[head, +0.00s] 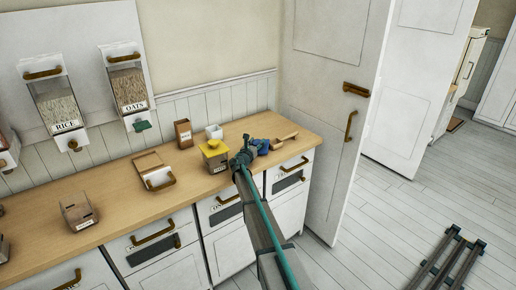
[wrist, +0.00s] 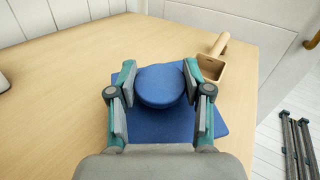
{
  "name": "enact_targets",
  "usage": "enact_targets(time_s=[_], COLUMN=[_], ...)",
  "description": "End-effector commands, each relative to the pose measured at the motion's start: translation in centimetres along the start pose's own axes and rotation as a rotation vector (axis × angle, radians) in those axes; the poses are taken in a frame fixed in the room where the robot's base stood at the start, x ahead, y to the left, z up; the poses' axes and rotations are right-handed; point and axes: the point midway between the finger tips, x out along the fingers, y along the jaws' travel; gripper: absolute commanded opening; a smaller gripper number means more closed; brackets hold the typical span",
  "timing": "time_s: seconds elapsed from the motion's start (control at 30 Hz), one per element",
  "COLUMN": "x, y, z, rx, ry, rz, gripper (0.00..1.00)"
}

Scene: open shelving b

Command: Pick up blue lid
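The blue lid (wrist: 165,130) is a flat square plate with a large round knob (wrist: 161,86) on top. It lies on the wooden counter near its right end. In the head view the blue lid (head: 263,147) is small and partly hidden by my gripper (head: 243,158). In the wrist view my gripper (wrist: 158,72) has one finger on each side of the knob. The fingers look open and close to the knob's sides; firm contact does not show. Part of the plate is hidden below the gripper body.
A wooden scoop (wrist: 213,62) lies just right of the lid on the counter (wrist: 60,100). In the head view a box with a yellow lid (head: 213,148), a white container (head: 214,131) and a brown box (head: 183,133) stand to the left. A wall stands behind.

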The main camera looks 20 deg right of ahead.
Motion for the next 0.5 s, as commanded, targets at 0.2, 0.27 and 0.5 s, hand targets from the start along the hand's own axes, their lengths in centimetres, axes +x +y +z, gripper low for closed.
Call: enact_targets(time_s=[0.2,0.27,0.5], x=[-0.01,-0.01,-0.01], y=[0.00,0.00,-0.05], z=[0.03,0.03,0.35], rx=[0.000,0.000,0.000], ry=[0.000,0.000,0.000], rz=[0.000,0.000,0.000], gripper=[0.07,0.07,0.07])
